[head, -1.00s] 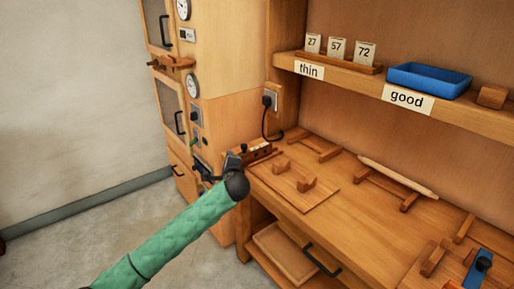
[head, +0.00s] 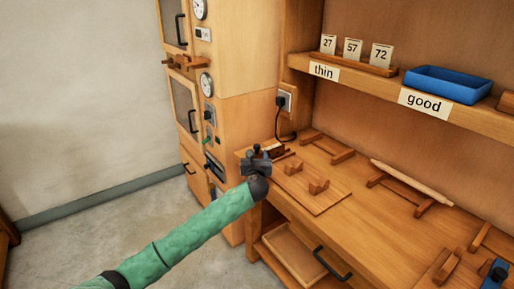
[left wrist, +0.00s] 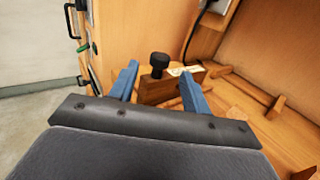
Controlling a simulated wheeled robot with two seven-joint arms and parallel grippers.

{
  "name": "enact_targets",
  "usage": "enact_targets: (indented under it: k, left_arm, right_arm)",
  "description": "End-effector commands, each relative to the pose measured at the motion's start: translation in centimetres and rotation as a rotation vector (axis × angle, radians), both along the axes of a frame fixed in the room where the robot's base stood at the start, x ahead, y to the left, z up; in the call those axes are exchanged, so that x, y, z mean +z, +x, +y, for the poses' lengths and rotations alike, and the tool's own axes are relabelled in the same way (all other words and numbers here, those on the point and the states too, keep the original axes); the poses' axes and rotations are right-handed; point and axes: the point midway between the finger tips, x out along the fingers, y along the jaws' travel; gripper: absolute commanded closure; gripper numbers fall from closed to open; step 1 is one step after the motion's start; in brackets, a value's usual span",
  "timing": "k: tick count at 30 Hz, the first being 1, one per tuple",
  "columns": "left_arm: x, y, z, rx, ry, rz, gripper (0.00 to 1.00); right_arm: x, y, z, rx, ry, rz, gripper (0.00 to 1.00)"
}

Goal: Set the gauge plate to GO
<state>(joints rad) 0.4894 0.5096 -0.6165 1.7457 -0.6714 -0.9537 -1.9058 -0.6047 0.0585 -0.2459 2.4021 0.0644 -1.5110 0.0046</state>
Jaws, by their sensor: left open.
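A small wooden block (left wrist: 158,88) with a black knob (left wrist: 158,62) on top and a pale label (left wrist: 184,71) shows in the left wrist view; its writing is too small to read. I take it for the gauge plate's mount, but cannot tell its setting. In the head view the block (head: 278,151) is at the bench's left end, partly hidden by my left gripper (head: 256,157). The gripper is open, its blue fingers (left wrist: 160,85) apart with the knob in the gap between them in the picture. I cannot tell whether they touch it.
The shelf above holds number cards (head: 353,50) and a blue tray (head: 447,84). A cabinet (head: 235,70) with gauges stands left. A cable hangs from a socket (head: 284,98).

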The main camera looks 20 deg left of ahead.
Motion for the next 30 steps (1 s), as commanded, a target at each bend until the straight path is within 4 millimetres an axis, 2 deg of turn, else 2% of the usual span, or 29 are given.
enact_targets:
  k: [6, 12, 23, 24, 26, 30]
  left_arm:
    - [0.1, 3.2, 0.9, 0.003, -0.001, 0.001, 0.52]
    - [0.1, 5.1, 1.5, 0.003, -0.002, 0.0, 0.52]
    - [0.0, 5.7, 1.7, 0.001, -0.003, 0.0, 0.52]
    - [0.0, 5.7, 1.7, 0.001, -0.003, 0.0, 0.54]
    - [0.0, 5.7, 1.7, 0.001, -0.003, 0.0, 0.66]
    - [0.0, 5.7, 1.7, 0.001, -0.003, 0.0, 0.94]
  right_arm:
    - [0.9, -0.2, -0.6, -0.005, -0.014, 0.015, 0.64]
    - [1.2, -0.4, -1.1, -0.01, -0.024, 0.026, 0.64]
    - [1.2, -0.5, -1.3, -0.012, -0.027, 0.031, 0.64]
    - [1.2, -0.5, -1.2, -0.012, -0.027, 0.032, 0.64]
    - [1.3, -0.5, -1.2, -0.012, -0.027, 0.032, 0.64]
    - [1.3, -0.5, -1.2, -0.011, -0.028, 0.031, 0.64]
